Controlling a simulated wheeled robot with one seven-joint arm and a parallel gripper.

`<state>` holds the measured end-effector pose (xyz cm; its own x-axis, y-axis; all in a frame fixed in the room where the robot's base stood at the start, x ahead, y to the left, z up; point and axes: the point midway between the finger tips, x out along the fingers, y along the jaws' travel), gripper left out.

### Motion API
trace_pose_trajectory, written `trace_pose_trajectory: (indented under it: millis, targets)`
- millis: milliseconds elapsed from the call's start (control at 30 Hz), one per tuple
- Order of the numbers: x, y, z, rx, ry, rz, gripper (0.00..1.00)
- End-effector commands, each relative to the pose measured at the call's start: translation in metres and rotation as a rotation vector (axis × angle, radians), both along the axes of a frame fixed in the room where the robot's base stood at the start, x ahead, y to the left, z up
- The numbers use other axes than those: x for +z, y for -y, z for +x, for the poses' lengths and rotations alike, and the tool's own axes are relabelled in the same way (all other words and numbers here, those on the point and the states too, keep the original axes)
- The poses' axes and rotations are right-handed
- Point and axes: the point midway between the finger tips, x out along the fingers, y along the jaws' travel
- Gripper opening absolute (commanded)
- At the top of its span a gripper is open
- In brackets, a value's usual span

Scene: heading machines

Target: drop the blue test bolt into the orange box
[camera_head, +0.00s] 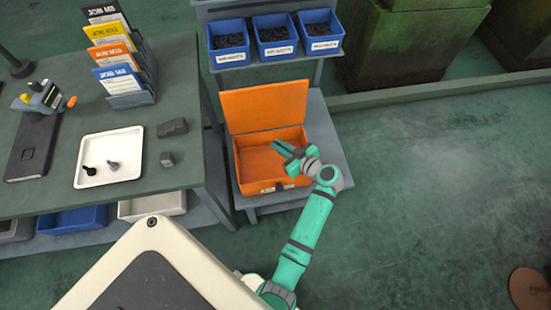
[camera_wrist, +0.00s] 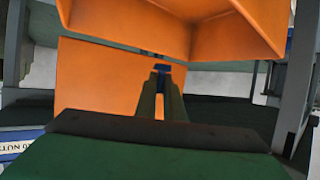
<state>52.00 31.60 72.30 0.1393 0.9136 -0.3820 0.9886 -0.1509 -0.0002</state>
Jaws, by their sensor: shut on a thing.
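The orange box (camera_head: 243,187) sits on the low shelf of a grey stand with its orange lid (camera_head: 264,107) raised at the back. My gripper (camera_head: 277,148) is over the right part of the box opening. The wrist view shows my gripper (camera_wrist: 161,78) shut on the blue test bolt (camera_wrist: 162,68), a small blue piece at the fingertips. The box wall (camera_wrist: 228,32) and the lid (camera_wrist: 97,80) fill much of that view around the fingers. The bolt cannot be made out in the head view, and most of it is hidden between the fingers.
Several blue bins (camera_head: 274,36) stand on the shelf above the box. The bench at left holds a white tray (camera_head: 128,143) with two bolts, grey blocks (camera_head: 172,127) and a card rack (camera_head: 130,95). Open green floor (camera_head: 440,200) lies at right.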

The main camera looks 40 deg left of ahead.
Motion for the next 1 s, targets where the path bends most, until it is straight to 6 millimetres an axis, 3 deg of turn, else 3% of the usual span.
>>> trace_pose_trajectory:
  millis: [400,800,833,900,1000]
  targets:
    - [-0.041,0.0,-0.001,0.001,-0.002,-0.001,0.0]
    - [-0.046,0.001,-0.001,-0.001,-0.001,-0.001,0.0]
    - [-0.046,0.001,-0.001,-0.001,-0.001,-0.001,0.13]
    - [-0.046,0.0,-0.001,0.0,-0.001,-0.001,0.3]
    - [-0.046,0.0,-0.001,0.0,-0.001,-0.001,0.3]
